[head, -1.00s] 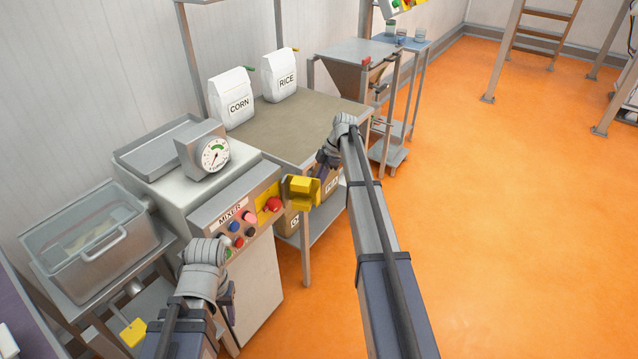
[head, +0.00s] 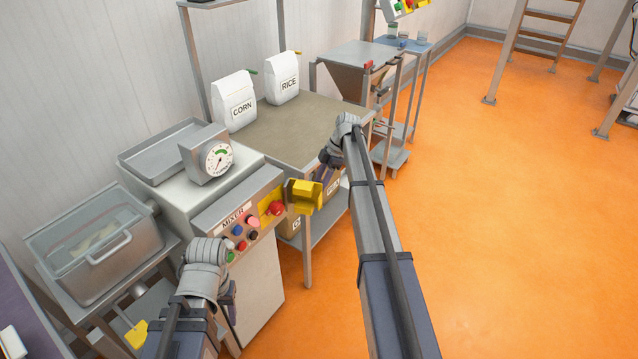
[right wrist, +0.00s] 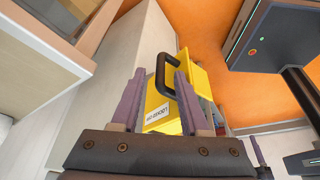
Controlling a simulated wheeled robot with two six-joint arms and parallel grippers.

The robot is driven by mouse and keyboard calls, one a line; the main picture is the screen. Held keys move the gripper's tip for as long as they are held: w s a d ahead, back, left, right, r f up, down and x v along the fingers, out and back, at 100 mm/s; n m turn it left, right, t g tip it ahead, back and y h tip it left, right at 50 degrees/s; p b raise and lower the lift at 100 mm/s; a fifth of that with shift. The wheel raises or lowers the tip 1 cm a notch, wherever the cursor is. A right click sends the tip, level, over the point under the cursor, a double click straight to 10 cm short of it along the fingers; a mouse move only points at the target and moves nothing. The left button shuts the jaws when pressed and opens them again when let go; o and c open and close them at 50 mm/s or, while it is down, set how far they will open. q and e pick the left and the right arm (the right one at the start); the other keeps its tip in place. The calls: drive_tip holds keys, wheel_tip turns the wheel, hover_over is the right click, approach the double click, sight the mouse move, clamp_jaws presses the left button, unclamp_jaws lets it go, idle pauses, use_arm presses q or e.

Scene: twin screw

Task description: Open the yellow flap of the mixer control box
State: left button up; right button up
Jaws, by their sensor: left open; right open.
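The mixer control box (head: 236,222) is a grey panel with coloured buttons on the mixer's front. Its yellow flap (head: 306,196) stands out from the right end of the panel, beside a red button on a yellow plate (head: 271,206). In the right wrist view the flap (right wrist: 161,108) shows a white label and a black handle (right wrist: 161,72). My right gripper (right wrist: 160,77) is open, its purple fingers apart with the handle showing between them; contact cannot be told. My left gripper (head: 230,296) is open, low in front of the mixer, its fingertips mostly hidden.
A dial gauge (head: 217,158) and tray (head: 170,145) sit on top of the mixer. A lidded bin (head: 100,255) stands left. A table (head: 300,128) behind holds corn (head: 235,98) and rice (head: 283,78) bags. Open orange floor (head: 500,220) lies to the right.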

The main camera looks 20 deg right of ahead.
drive_tip(key=p+v, duration=0.4)
drive_tip(key=v, duration=0.2)
idle(0.4)
